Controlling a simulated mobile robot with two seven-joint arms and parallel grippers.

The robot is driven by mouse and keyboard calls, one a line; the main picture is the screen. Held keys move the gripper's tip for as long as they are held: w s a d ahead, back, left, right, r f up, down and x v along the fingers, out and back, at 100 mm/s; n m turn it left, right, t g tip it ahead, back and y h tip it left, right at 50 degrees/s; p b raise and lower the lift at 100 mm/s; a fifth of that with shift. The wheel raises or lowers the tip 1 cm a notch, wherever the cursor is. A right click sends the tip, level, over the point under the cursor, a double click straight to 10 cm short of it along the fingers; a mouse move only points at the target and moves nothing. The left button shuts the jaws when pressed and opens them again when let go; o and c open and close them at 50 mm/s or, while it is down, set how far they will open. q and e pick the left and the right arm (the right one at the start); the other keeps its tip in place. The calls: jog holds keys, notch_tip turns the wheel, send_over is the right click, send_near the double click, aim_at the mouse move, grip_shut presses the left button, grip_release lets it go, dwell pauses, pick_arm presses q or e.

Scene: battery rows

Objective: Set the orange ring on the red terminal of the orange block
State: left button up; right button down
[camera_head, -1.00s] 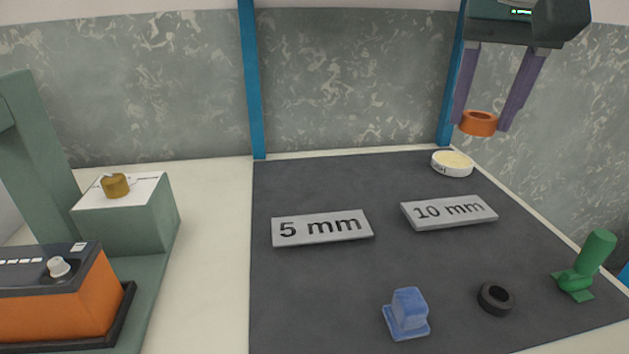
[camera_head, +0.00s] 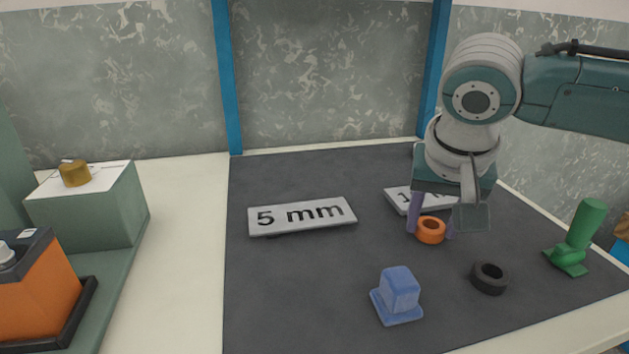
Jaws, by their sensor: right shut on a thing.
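The orange ring (camera_head: 431,230) is between the fingers of my right gripper (camera_head: 432,228), which is shut on it. It shows over the dark mat, in front of the 10 mm plate; I cannot tell its height above the mat. The orange block (camera_head: 38,300) is at the lower left, cut off by the picture's left edge. It has a dark top with a pale knob (camera_head: 5,256). No red terminal shows on the visible part. My left gripper is not in view.
A 5 mm plate (camera_head: 302,217), a partly hidden 10 mm plate (camera_head: 398,199), a blue block (camera_head: 399,292), a black ring (camera_head: 489,278) and a green piece (camera_head: 580,235) are on the mat (camera_head: 290,280). A box with a brass knob (camera_head: 75,173) stands left. The pale strip between is clear.

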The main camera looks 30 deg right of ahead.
jog(key=shift+f, duration=0.1)
jog(key=shift+c, duration=1.5)
grip_release()
